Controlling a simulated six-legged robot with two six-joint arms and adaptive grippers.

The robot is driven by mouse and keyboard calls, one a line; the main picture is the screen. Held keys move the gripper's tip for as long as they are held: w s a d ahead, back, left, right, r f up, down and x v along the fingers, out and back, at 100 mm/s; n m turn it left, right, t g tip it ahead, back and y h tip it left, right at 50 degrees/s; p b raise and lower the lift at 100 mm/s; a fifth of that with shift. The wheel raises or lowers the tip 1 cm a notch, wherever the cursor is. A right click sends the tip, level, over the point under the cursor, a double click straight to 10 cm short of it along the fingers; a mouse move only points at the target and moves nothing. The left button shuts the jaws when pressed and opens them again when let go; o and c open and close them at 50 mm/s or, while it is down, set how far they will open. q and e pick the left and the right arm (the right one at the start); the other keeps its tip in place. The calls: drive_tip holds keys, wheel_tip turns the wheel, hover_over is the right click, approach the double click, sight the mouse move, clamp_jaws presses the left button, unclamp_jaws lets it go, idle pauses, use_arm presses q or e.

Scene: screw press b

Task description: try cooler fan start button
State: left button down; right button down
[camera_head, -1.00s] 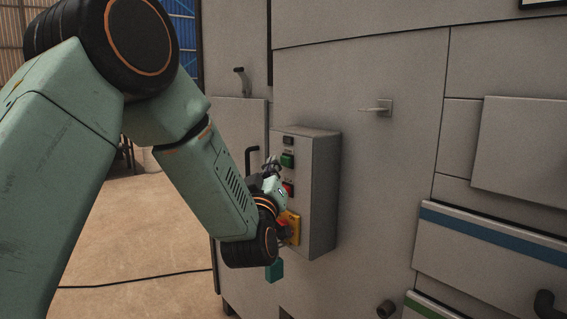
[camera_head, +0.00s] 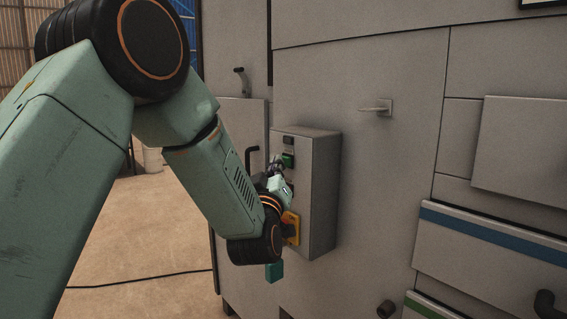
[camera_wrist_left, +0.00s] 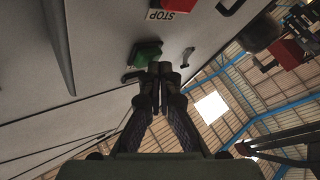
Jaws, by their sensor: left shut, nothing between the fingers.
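The grey control box (camera_head: 320,195) is fixed to the front of the machine. Its green button (camera_head: 288,160) is on the upper part of its face, and it also shows in the left wrist view (camera_wrist_left: 147,53), near a STOP label (camera_wrist_left: 167,14). My left gripper (camera_head: 278,167) is shut and empty, its fingertips close in front of the green button. In the left wrist view the fingertips (camera_wrist_left: 160,70) overlap the button's lower right edge; I cannot tell whether they touch. My right gripper is not in view.
A yellow switch plate (camera_head: 292,228) is low on the box, partly behind my wrist. A dark handle (camera_head: 252,158) sits left of the box, and a metal door handle (camera_head: 377,107) sits to its upper right. A black cable (camera_head: 140,280) crosses the open floor.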

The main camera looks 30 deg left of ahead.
use_arm(q)
drive_tip(key=shift+w+d, duration=0.1)
drive_tip(key=shift+w, duration=0.15)
idle(0.4)
drive_tip(key=shift+s, duration=0.1)
drive_tip(key=shift+s+a, duration=0.35)
drive_tip(key=shift+s, duration=0.4)
drive_tip(key=shift+s+a+p, duration=0.2)
drive_tip(key=shift+s+a, duration=0.1)
drive_tip(key=shift+s, duration=0.45)
drive_tip(key=shift+s+a+p, duration=0.15)
drive_tip(key=shift+s+a, duration=0.2)
drive_tip(key=shift+s, duration=0.45)
drive_tip(key=shift+s+a+p, duration=0.2)
drive_tip(key=shift+s+a, duration=0.1)
drive_tip(key=shift+s, duration=0.45)
drive_tip(key=shift+f, duration=0.1)
idle(0.5)
